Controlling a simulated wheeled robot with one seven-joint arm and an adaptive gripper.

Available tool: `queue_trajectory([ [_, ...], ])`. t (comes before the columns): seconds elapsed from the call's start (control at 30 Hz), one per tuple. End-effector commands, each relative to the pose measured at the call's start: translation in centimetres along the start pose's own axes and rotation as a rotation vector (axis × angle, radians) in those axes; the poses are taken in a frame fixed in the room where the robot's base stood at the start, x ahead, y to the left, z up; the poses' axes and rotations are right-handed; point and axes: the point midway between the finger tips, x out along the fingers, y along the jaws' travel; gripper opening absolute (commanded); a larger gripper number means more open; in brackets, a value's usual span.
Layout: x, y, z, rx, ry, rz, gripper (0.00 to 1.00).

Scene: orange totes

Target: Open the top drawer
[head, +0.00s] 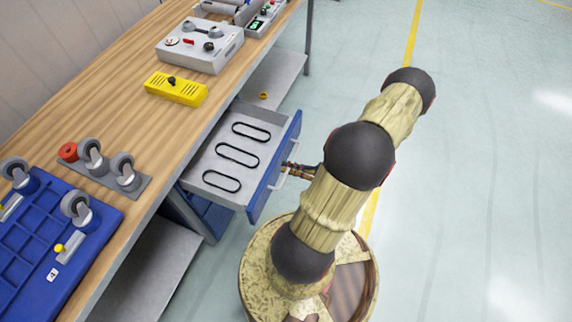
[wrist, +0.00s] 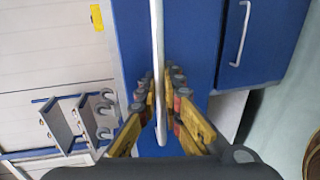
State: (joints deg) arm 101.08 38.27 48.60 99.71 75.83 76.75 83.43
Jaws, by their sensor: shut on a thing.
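The top drawer (head: 224,148) under the workbench is pulled well out, with its grey inside showing. Its blue front (head: 262,185) carries a pale bar handle (head: 277,180), which also shows upright in the middle of the wrist view (wrist: 157,40). My gripper (head: 289,170) is at this handle, largely hidden by my arm in the head view. In the wrist view my gripper's yellow and grey fingers (wrist: 162,82) lie on both sides of the handle, shut on it. Several black oval rings (head: 238,155) lie in the drawer.
The wooden bench top (head: 120,110) holds a yellow block (head: 176,89), a grey control box (head: 200,46), a blue tray (head: 60,245) and grey caster wheels (head: 124,170). Another blue front with a handle (wrist: 240,35) shows beside the drawer in the wrist view. The floor at right is clear.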

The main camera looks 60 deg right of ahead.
Motion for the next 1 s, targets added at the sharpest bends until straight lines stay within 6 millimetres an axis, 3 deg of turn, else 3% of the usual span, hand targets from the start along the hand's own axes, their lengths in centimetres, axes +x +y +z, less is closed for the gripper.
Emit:
queue_trajectory([
  [0.2,0.0,-0.1,0.0,0.0,0.001,-0.001,0.0],
  [0.23,0.0,0.0,0.0,0.0,0.0,-0.001,0.08],
  [0.5,0.0,0.0,0.0,0.0,0.0,-0.001,0.23],
  [0.83,-0.1,0.0,0.1,0.0,-0.001,0.0,0.24],
  [1.0,-1.7,0.0,0.1,-0.001,-0.004,0.0,0.24],
])
